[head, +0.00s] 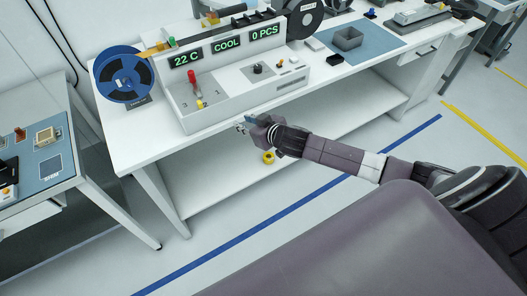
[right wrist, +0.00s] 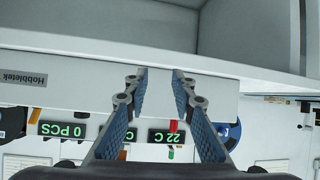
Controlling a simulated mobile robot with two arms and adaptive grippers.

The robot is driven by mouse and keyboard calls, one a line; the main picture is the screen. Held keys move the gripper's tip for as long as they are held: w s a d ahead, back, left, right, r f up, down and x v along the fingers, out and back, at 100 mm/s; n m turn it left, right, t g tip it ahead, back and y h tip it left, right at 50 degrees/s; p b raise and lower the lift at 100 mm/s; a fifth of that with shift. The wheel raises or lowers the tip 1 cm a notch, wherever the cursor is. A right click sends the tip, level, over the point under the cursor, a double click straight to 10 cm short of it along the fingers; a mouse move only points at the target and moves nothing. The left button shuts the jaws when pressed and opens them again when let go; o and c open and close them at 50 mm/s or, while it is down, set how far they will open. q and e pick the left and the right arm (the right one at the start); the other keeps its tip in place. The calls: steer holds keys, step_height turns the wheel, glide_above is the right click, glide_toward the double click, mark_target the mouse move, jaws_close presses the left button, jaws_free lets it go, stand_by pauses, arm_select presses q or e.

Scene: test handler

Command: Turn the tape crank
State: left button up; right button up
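The white test handler (head: 235,105) stands on the bench with lit displays reading 22 C, COOL and 0 PCS. A blue tape reel (head: 124,75) is at its left and a black reel (head: 304,18) at its back right. A red-handled lever (head: 192,77) and a black knob (head: 258,69) are on its deck. I cannot tell which part is the tape crank. My right gripper (head: 242,124) is in front of the bench's front edge, apart from the handler. In the right wrist view its blue-padded fingers (right wrist: 158,82) are apart with nothing between them. My left gripper is not in view.
A grey bin (head: 348,38) sits on a blue mat at the right. Another bench (head: 35,200) stands at the left. The floor between them is clear.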

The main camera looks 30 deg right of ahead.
steer(key=s+d+f, duration=0.1)
steer(key=s+f, duration=0.1)
steer(key=f, duration=0.4)
steer(key=s+d+f+g+h+b, duration=0.1)
steer(key=s+d+f, duration=0.1)
steer(key=f, duration=0.3)
steer(key=shift+f, duration=0.4)
steer(key=shift+s, duration=0.1)
